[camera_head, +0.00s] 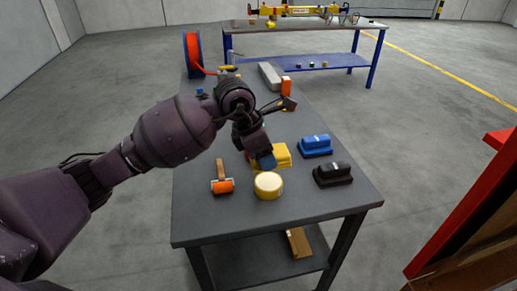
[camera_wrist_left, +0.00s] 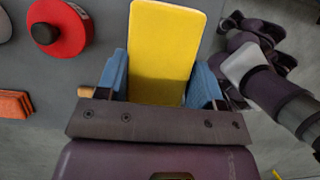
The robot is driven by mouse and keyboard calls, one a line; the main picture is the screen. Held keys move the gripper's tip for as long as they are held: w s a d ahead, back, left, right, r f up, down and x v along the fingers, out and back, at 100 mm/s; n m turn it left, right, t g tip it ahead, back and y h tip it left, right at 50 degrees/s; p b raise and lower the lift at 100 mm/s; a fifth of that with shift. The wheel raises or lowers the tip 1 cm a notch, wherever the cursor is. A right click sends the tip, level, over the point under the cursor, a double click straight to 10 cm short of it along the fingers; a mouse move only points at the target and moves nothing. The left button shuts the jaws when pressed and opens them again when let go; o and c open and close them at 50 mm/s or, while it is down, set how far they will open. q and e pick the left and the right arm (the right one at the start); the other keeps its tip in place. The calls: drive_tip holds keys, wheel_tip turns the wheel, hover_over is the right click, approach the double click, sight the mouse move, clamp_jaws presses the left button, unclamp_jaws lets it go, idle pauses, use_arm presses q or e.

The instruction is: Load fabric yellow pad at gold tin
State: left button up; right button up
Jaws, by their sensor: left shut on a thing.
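The yellow pad (camera_head: 283,154) shows beside the blue fingertips of my left gripper (camera_head: 262,162) in the head view. In the left wrist view, a flat yellow pad (camera_wrist_left: 165,50) stands out between the blue fingers of my left gripper (camera_wrist_left: 160,85), which is shut on it. I cannot tell whether the pad touches the table. The gold tin (camera_head: 268,185) is round with a pale yellow top. It stands on the table near its front edge, just in front of the gripper and apart from it. My right gripper is not in view.
A blue block-shaped item (camera_head: 315,146) and a black one (camera_head: 332,174) stand to the right. The table's front strip is clear.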

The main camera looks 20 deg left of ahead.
sight(269, 181)
use_arm(q)
drive_tip(key=shift+a, duration=0.15)
drive_tip(key=shift+w+f+b, duration=0.15)
drive_tip(key=shift+f+b, duration=0.2)
drive_tip(key=shift+f, duration=0.3)
drive_tip(key=shift+f+b, duration=1)
drive_tip(key=shift+f, duration=1.35)
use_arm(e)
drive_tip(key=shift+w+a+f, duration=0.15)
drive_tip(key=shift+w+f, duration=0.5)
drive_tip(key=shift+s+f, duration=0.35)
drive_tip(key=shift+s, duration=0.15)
use_arm(q)
drive_tip(key=shift+f+b, duration=0.2)
drive_tip(key=shift+b, duration=0.1)
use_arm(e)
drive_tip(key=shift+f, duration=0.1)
use_arm(q)
drive_tip(key=shift+f, duration=0.15)
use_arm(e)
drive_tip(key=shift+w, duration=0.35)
